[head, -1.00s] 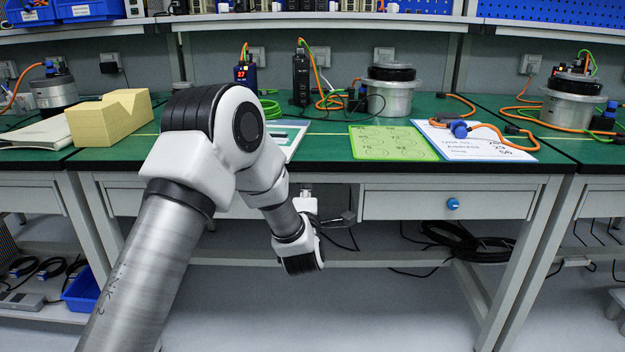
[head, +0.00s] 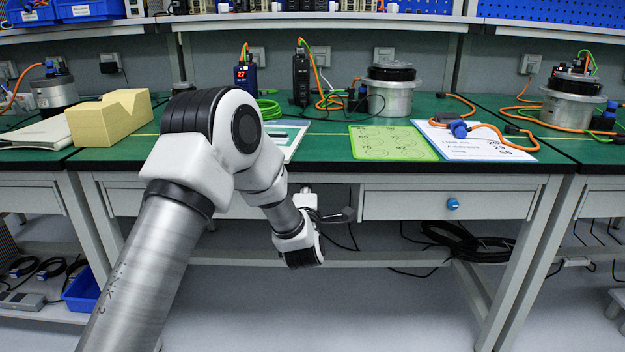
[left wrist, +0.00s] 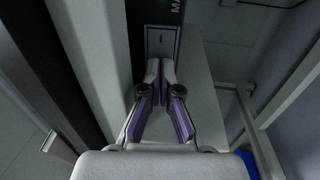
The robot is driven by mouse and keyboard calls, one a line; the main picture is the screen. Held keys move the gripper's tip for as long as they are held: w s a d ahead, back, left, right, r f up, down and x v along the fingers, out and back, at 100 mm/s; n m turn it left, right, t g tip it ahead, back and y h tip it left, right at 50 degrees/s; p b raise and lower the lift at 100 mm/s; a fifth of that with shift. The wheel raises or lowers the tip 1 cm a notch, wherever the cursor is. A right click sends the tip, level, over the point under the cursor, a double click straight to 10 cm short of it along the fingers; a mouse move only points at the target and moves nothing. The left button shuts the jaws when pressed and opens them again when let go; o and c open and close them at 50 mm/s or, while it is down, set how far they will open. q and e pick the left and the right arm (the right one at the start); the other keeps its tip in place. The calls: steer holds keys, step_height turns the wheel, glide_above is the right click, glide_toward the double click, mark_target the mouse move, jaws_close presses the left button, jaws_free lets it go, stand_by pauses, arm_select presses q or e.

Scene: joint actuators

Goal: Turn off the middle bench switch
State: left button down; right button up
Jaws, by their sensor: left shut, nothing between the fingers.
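In the left wrist view, a small grey plate (left wrist: 162,41) with a short dark mark sits on a dark panel (left wrist: 170,12) with partly cut-off white lettering. It looks like the switch, but its on or off state is not clear. My left gripper (left wrist: 159,68) is shut and empty, with its fingertips at the plate's lower edge; I cannot tell whether they touch it. In the head view my left gripper (head: 306,199) is partly hidden beneath the front edge of the middle bench (head: 330,150). My right gripper is not in view.
A drawer (head: 415,203) with a blue knob is right of my left gripper under the bench. Black cables (head: 465,240) lie on the lower crossbar. The floor in front is clear.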

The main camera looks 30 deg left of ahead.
arm_select(q)
steer(key=shift+w+a, duration=0.2)
steer(key=shift+w, duration=0.1)
steer(key=b+v, duration=0.2)
steer(key=v, duration=0.7)
stand_by(0.6)
